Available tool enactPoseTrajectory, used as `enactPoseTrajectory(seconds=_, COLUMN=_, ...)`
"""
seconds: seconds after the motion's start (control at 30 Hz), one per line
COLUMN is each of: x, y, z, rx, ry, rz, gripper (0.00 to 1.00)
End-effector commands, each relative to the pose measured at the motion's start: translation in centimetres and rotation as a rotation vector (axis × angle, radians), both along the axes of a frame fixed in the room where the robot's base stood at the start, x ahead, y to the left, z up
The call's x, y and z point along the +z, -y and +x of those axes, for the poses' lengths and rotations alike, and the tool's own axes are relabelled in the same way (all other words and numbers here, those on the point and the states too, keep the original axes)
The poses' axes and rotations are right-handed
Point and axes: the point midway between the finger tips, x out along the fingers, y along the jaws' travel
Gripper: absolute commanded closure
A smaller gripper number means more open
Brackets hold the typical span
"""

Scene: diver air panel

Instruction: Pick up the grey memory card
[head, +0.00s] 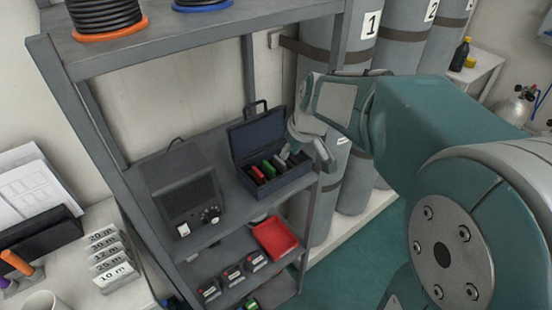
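A dark blue case (249,134) stands open on the shelf, its lid raised at the back. Several small cards stand in it in a row: a red one (257,174), a green one (268,169), a dark one, and a grey one (284,153) at the right end. The grey one looks like the grey memory card. My gripper (305,151) is at the right side of the case, close to the grey card. Its fingertips are small and partly hidden, so I cannot tell whether they touch the card or how wide they are.
A grey speaker box (182,193) with a knob stands left of the case. The shelf post (312,215) rises at the right front. A red tray (275,238) and several black boxes are on the shelf below. Numbered cylinders (382,45) stand behind my arm.

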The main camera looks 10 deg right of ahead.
Motion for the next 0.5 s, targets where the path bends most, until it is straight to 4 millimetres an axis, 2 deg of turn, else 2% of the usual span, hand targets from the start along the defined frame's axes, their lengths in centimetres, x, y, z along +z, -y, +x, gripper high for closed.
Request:
enactPoseTrajectory(seconds=0.1, x=-1.9, y=-0.2, z=0.7, rx=0.0, ry=-0.005, rz=0.001, gripper=0.69)
enactPoseTrajectory(seconds=0.33, x=-3.6, y=-0.3, z=1.5, rx=-0.001, ry=-0.002, rz=0.001, gripper=0.69)
enactPoseTrajectory(seconds=0.5, x=-6.1, y=-0.7, z=2.8, rx=-0.001, ry=-0.005, rz=0.001, gripper=0.69)
